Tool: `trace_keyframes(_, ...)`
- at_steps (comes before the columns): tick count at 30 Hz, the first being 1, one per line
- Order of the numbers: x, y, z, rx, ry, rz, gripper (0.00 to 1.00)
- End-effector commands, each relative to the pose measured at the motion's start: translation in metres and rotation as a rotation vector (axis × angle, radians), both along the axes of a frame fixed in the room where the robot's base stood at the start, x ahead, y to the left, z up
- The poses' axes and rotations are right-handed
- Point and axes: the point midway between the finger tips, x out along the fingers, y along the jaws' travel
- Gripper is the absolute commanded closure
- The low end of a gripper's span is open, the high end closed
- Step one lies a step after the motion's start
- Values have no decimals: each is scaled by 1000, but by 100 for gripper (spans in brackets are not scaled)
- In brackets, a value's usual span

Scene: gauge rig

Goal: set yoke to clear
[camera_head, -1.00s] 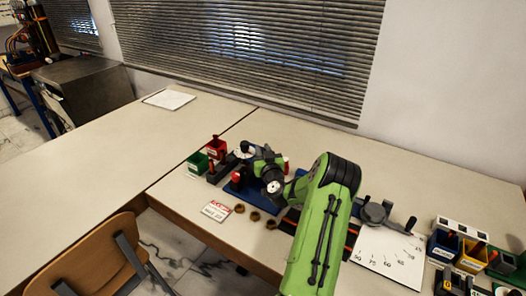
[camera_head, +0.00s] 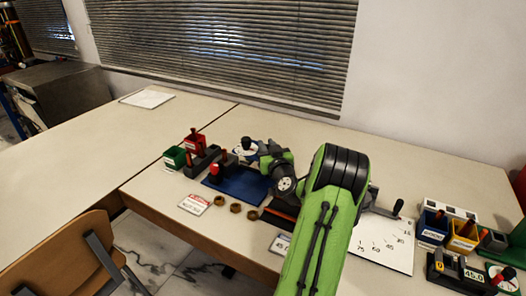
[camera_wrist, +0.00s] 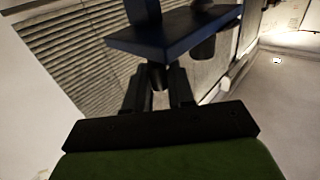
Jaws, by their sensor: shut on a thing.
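In the wrist view my gripper (camera_wrist: 158,85) is shut on a dark, short cylindrical knob (camera_wrist: 157,74). A dark blue plate (camera_wrist: 190,34) with an upright blue piece (camera_wrist: 143,12) lies just beyond the fingers. In the head view my green arm reaches over the bench to the rig with a blue base (camera_head: 236,184); the fingertips are not clear there. A red knob (camera_head: 218,173) stands at the rig's left, and a white disc (camera_head: 244,147) with a black knob is behind it. I cannot tell which part is the yoke; no "clear" mark is readable.
A white scale plate (camera_head: 384,240) and blue (camera_head: 433,227) and yellow (camera_head: 463,237) bins are at right. The left bench is mostly clear.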

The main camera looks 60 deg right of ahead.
Motion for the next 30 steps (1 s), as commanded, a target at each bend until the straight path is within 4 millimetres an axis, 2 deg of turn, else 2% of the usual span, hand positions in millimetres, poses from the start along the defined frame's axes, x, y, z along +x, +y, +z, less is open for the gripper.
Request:
trace_keyframes(5, -4, -2, -1, -1, 7, -9, 100)
trace_keyframes(6, -4, -3, -1, -1, 7, -9, 75)
trace_keyframes(9, -3, -2, -1, -1, 8, -9, 60)
trace_keyframes(17, -2, -1, -1, 0, 6, -5, 59)
trace_keyframes(20, -8, 4, -2, 1, 7, -5, 59)
trace_keyframes(23, -24, 16, -4, 2, 7, -8, 59)
trace_keyframes(30, -78, 59, -6, 6, 7, -12, 59)
